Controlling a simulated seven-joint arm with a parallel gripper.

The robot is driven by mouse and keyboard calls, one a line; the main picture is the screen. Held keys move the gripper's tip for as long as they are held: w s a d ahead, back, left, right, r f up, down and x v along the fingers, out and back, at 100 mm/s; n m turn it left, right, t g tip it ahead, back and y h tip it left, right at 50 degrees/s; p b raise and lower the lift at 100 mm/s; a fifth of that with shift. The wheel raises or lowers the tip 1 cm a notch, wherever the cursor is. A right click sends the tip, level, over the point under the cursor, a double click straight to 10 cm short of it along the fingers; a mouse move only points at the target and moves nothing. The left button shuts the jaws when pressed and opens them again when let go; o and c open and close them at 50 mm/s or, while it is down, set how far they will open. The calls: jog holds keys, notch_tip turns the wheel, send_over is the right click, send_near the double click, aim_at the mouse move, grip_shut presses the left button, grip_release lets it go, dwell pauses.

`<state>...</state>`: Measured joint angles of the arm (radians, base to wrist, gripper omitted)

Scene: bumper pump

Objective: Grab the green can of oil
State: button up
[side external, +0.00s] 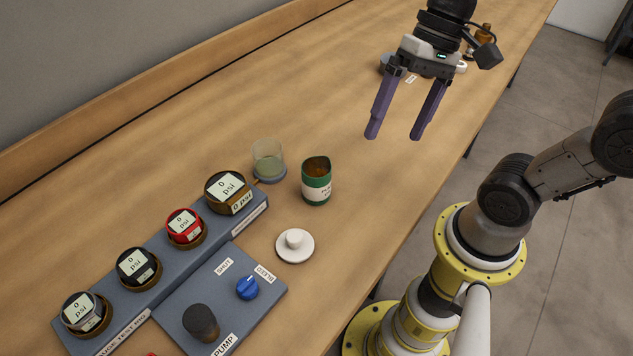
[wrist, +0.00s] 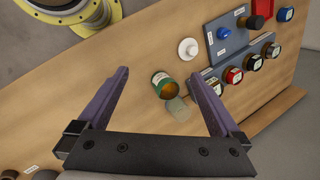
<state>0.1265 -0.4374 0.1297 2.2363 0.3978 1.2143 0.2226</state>
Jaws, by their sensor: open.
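The green can (side external: 317,182) stands upright on the wooden table, with a white label on its side and brown at its open top. In the wrist view the can (wrist: 162,86) shows between the fingers, some way beyond them. A clear glass cup (side external: 268,160) with a greenish content stands just left of the can; it also shows in the wrist view (wrist: 179,109). My gripper (side external: 394,136) is open and empty, with long purple fingers, held above the table to the upper right of the can. In the wrist view my gripper's fingers (wrist: 163,76) are spread apart.
A white knobbed lid (side external: 294,246) lies in front of the can. A blue-grey gauge panel (side external: 220,290) with several gauges, a blue knob (side external: 248,288) and a dark pump knob (side external: 201,323) fills the lower left. Small items (side external: 392,64) sit behind my gripper. Table right of the can is clear.

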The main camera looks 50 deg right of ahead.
jog(key=w+f+m+g+y, duration=0.25)
jog(key=w+m+y, duration=0.2)
jog(key=w, duration=0.25)
jog(key=m+t+y, duration=0.2)
jog(key=m+y, duration=0.3)
jog(key=m, duration=0.3)
send_near(325, 171)
jog(key=x, duration=0.8)
jog(key=shift+s+a+f, duration=0.1)
jog(key=shift+a+f, duration=0.05)
jog(key=shift+x, duration=2.3)
jog(key=c, duration=1.5)
